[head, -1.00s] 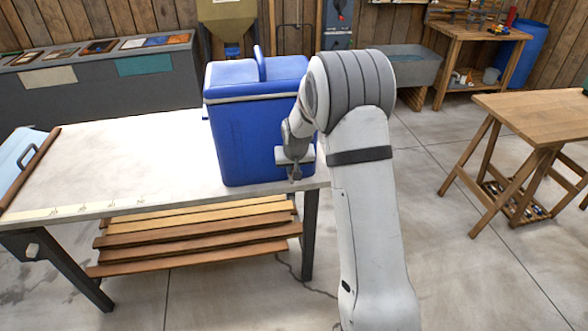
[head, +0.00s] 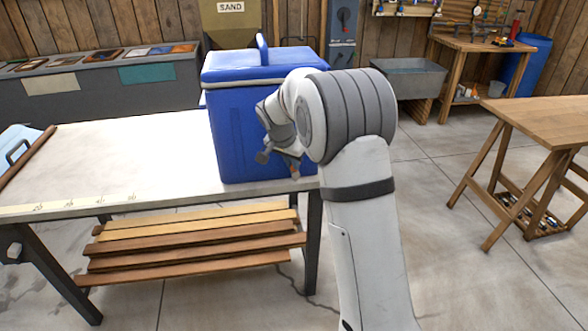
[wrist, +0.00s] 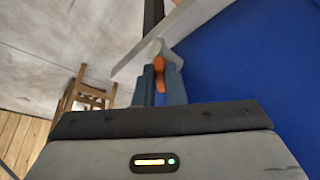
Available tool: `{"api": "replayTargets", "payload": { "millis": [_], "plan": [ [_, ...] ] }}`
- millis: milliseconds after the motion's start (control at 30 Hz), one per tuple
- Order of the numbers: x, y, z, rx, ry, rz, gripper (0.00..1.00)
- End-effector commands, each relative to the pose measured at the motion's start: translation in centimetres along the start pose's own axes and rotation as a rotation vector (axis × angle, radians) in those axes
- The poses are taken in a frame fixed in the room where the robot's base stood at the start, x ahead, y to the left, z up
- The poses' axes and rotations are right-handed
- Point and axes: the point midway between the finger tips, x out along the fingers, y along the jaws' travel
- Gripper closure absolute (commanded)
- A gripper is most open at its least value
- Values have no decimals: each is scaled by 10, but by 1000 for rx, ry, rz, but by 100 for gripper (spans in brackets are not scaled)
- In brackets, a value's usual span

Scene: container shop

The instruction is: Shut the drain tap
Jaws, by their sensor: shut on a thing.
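A blue cooler box (head: 232,135) with a blue lid and a raised handle stands upright at the right end of the workbench. My gripper (head: 280,164) is low at its right front, near the bench edge, and sits tilted. In the wrist view my gripper (wrist: 160,88) has its two fingers closed around the orange handle (wrist: 158,65) of the drain tap. A pale part of the tap (wrist: 154,50) shows just beyond the fingertips. The cooler's blue wall (wrist: 245,75) fills the right side there. The fingers hide much of the handle, so I cannot tell its exact angle.
The white-topped workbench (head: 120,165) is mostly clear left of the cooler. A light blue case (head: 18,145) and a brown bar lie at its left end. Wooden planks (head: 190,240) are stacked beneath. A wooden trestle table (head: 545,110) stands at the right, with open floor between.

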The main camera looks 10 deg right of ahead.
Motion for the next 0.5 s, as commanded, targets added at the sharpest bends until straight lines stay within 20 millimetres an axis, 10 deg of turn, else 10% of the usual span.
{"api": "replayTargets", "payload": {
  "millis": [500],
  "plan": [
    [-1,-4,1,75,-1,27,100]
  ]
}}
